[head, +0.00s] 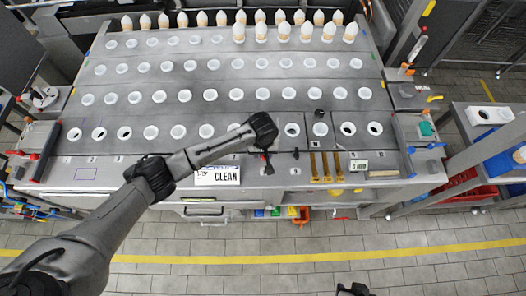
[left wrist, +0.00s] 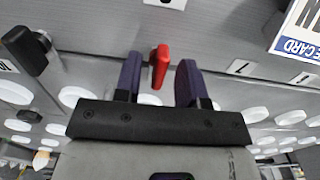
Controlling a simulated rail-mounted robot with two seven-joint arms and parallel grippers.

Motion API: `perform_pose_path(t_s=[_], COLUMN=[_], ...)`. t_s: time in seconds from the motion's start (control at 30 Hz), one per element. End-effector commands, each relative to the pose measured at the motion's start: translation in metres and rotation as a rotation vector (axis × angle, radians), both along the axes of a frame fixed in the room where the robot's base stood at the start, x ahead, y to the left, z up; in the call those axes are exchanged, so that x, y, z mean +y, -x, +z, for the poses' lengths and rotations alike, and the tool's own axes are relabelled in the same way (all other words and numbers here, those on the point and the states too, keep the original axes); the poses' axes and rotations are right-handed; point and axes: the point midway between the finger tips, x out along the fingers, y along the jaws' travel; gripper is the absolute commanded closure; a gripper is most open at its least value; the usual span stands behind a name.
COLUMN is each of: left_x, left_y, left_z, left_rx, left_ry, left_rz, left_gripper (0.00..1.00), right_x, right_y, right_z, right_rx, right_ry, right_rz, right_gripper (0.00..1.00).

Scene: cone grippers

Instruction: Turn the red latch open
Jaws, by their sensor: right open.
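The red latch (left wrist: 160,66) is a small upright red lever in the left wrist view. It stands between the two purple fingers of my left gripper (left wrist: 158,82), which are apart, with a visible gap on each side. My right gripper (head: 352,289) shows only as a dark shape at the bottom edge, far from the panel.
The grey panel (head: 215,75) has rows of white-rimmed holes, with several pale cones (head: 285,32) at the back. A black knob (left wrist: 25,48) sits left of the latch in the wrist view. A white CLEAN sign (head: 217,175) is on the front edge.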

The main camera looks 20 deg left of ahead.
Motion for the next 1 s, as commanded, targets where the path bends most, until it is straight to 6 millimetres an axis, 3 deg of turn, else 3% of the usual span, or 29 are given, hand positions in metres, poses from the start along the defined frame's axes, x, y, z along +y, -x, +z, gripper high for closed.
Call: perform_pose_path(t_s=[0.27, 0.63, 1.0], left_x=[-0.0003, -0.0001, -0.0003], left_y=[0.0001, 0.0001, 0.0001], left_z=[-0.0005, -0.0002, 0.0014], left_rx=[0.0, 0.0, 0.001], left_ry=[0.0, 0.0, 0.0], left_rz=[-0.001, -0.001, -0.029], left_gripper=[0.65, 1.0, 1.0], right_x=[0.0013, 0.0008, -0.0017], right_y=[-0.0002, -0.0001, -0.0001], right_z=[0.0001, 0.0001, 0.0052], right_rx=[0.0, -0.001, 0.0], right_ry=[-0.004, -0.003, 0.007], right_rz=[-0.003, -0.001, 0.004], right_gripper=[0.57, 0.57, 0.57])
